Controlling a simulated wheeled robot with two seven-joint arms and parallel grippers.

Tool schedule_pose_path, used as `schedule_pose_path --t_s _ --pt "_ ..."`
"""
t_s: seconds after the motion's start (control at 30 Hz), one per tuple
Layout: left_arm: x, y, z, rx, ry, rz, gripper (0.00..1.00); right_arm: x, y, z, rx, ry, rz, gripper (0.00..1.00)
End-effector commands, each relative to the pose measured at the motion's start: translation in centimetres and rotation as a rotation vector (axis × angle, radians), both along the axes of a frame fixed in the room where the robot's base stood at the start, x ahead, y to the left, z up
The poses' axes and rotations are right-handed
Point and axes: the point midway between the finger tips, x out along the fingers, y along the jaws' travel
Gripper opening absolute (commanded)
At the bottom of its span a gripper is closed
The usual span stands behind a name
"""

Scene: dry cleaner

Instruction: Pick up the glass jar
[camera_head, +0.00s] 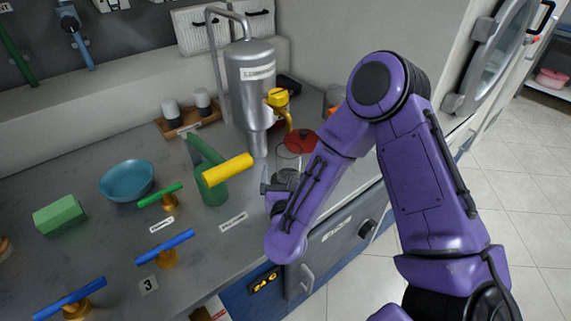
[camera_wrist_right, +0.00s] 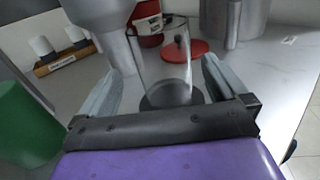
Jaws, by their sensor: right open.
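A clear glass jar with a dark, round base (camera_wrist_right: 166,72) stands upright on the grey counter in the right wrist view. It sits between the two spread fingers of my right gripper (camera_wrist_right: 160,80), with visible gaps to both. In the head view my right gripper (camera_head: 279,183) is low over the counter, partly covered by my own purple arm. The jar is hard to make out there. A red lid with a dark knob (camera_head: 300,142) lies on the counter beyond the jar. My left gripper is out of view.
A metal tank (camera_head: 252,85) with a yellow valve stands behind the gripper. A green container with a yellow bar (camera_head: 212,188) is close on the left. A wooden tray (camera_head: 190,121) with two cups, a blue bowl (camera_head: 127,180) and a green block (camera_head: 59,215) are farther left.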

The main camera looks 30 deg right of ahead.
Motion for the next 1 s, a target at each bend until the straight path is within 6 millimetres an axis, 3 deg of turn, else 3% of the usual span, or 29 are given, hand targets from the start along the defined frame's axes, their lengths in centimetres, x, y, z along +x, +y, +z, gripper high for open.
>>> schedule_pose_path --t_s 0.4,0.63,0.83,1.0 --pt "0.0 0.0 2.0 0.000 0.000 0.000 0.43 4.6 -3.6 -0.7 -0.001 0.002 0.002 1.00" --pt "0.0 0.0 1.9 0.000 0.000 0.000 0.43 4.9 -3.6 -0.9 -0.001 0.002 0.005 1.00" --pt "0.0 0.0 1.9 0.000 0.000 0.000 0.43 4.9 -3.6 -0.8 -0.001 0.002 0.005 0.35" --pt "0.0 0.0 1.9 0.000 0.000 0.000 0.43 4.9 -3.6 -0.8 -0.002 0.001 0.005 0.35"
